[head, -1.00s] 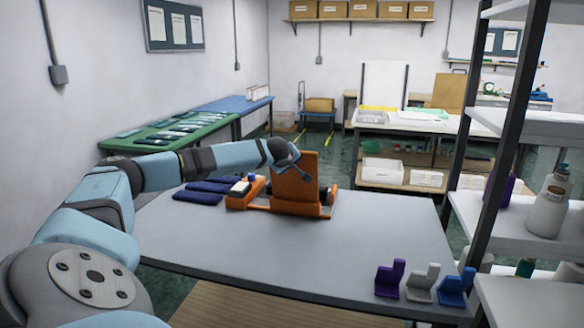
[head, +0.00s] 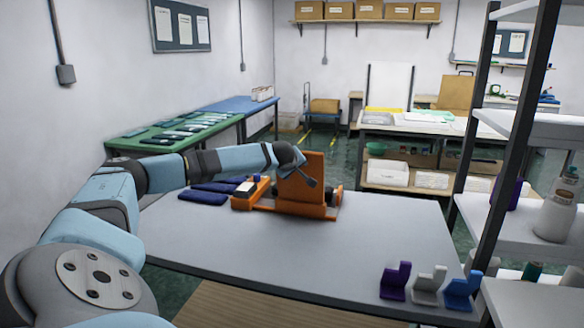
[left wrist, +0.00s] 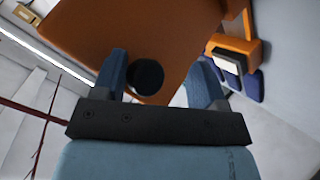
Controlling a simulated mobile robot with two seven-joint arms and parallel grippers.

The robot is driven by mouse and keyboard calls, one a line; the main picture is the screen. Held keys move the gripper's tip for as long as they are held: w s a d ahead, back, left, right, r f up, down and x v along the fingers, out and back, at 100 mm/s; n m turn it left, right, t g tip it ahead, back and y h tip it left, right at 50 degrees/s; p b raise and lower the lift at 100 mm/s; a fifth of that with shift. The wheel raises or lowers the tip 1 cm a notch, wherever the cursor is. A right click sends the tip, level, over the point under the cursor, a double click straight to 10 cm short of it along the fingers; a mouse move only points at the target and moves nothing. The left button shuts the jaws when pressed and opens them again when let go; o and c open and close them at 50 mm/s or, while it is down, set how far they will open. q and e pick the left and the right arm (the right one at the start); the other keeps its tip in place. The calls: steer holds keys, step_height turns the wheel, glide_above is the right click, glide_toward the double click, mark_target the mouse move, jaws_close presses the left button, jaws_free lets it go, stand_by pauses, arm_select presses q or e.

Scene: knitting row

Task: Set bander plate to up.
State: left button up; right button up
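The orange bander (head: 270,207) stands on the grey table with its tall orange plate (head: 315,170) upright. My left gripper (head: 308,178) is at the plate's upper left in the head view. In the left wrist view, the orange plate (left wrist: 185,30) fills the upper middle. The two blue fingers of my left gripper (left wrist: 160,72) are spread apart, with a round black knob (left wrist: 145,76) showing between them. A gap shows at the right finger; I cannot tell whether the left finger touches the knob. My right gripper is not in view.
Dark blue folded pieces (head: 205,194) lie left of the bander. Purple, white and blue L-shaped holders (head: 428,284) stand at the table's front right corner. A shelf rack (head: 520,128) stands on the right. The table's middle is clear.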

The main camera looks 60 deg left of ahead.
arm_select(q)
steer(key=b+v, duration=0.1)
steer(key=v, duration=1.2)
steer(key=shift+s+d+r, duration=0.2)
steer(key=shift+d, duration=0.05)
